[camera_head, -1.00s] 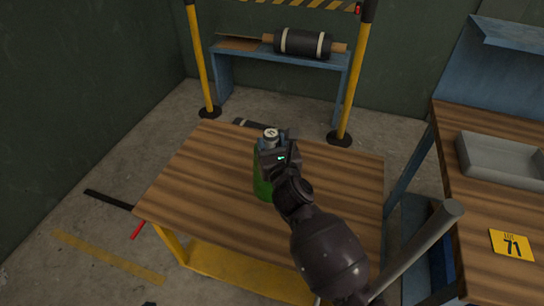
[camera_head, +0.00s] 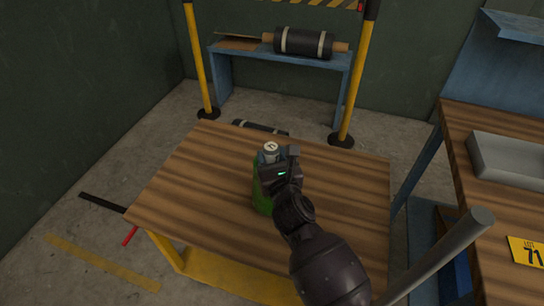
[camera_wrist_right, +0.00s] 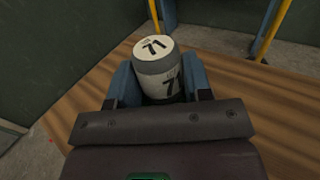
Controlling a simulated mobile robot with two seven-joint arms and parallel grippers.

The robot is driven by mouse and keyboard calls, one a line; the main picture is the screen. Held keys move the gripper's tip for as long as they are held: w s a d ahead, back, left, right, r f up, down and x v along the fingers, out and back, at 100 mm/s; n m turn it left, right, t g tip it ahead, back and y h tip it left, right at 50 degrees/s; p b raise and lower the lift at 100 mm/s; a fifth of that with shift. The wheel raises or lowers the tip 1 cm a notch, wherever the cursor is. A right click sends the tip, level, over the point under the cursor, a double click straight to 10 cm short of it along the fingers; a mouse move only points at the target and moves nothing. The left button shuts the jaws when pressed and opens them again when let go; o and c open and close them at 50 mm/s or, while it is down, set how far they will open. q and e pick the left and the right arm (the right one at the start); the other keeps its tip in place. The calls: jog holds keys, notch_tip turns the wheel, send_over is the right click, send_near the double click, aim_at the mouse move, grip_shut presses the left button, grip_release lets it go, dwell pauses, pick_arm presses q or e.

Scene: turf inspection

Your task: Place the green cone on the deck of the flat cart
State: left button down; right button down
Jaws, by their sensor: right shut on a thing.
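The green cone (camera_head: 262,196) stands roughly upright over the middle of the flat cart's wooden deck (camera_head: 190,190). Its pale grey top, marked 71, shows in the wrist view (camera_wrist_right: 158,68). My right gripper (camera_head: 276,168) is shut on the cone's upper part, with blue-grey fingers on either side of it in the wrist view (camera_wrist_right: 162,90). The gripper and wrist hide part of the cone's right side. I cannot tell whether the cone's base touches the deck. The rest of the deck is bare. My left gripper is not in view.
A workbench (camera_head: 470,160) with a grey tray (camera_head: 508,160) and a yellow 71 card (camera_head: 526,252) stands at the right. Behind the cart are yellow posts (camera_head: 358,75) and a blue stand (camera_head: 222,75) bearing a dark roll (camera_head: 303,43). A black bar (camera_head: 102,203) lies left.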

jog(key=c, duration=1)
grip_release()
jog(key=shift+f, duration=0.15)
jog(key=o, duration=0.5)
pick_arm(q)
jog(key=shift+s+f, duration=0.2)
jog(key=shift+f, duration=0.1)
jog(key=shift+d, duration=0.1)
pick_arm(e)
jog(key=shift+r, duration=0.25)
jog(key=shift+s+d, duration=0.1)
jog(key=shift+s, duration=0.1)
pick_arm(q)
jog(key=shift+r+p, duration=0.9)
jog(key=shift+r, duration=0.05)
pick_arm(e)
jog(key=shift+v, duration=5.8)
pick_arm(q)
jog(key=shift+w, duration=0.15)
